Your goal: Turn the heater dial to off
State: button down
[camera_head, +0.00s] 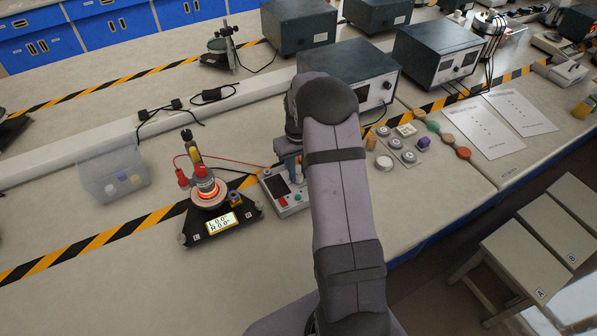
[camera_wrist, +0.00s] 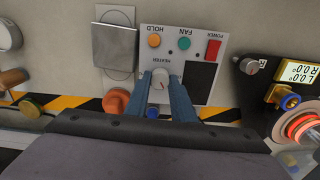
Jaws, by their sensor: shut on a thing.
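The control box (camera_head: 288,204) stands on the bench, partly hidden by my arm in the head view. In the wrist view its panel (camera_wrist: 211,42) carries a round white dial (camera_wrist: 159,83) under the word HEATER, with a small red mark on its face. My gripper (camera_wrist: 161,91) has its two blue fingers shut on the sides of the dial. In the head view my gripper (camera_head: 293,166) is over the box, and the dial is hidden there. Left of the box, a coil (camera_head: 208,193) glows orange; its edge also shows in the wrist view (camera_wrist: 303,128).
The panel also has an orange HOLD button (camera_wrist: 153,40), a teal FAN button (camera_wrist: 184,43) and a red POWER switch (camera_wrist: 213,49). The glowing coil sits on a black stand with a lit display (camera_head: 221,222). A clear bin (camera_head: 112,172) stands farther left.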

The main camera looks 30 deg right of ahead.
aim_at(298, 175)
jog(key=n, duration=1.1)
jog(key=shift+r+n, duration=0.1)
jog(key=shift+n, duration=0.3)
dwell(0.3)
jog(key=c, duration=1.5)
grip_release()
jog(key=shift+b, duration=0.3)
jog(key=shift+r+b, duration=1)
jog(key=shift+r, duration=2.65)
jog(key=shift+a, duration=0.1)
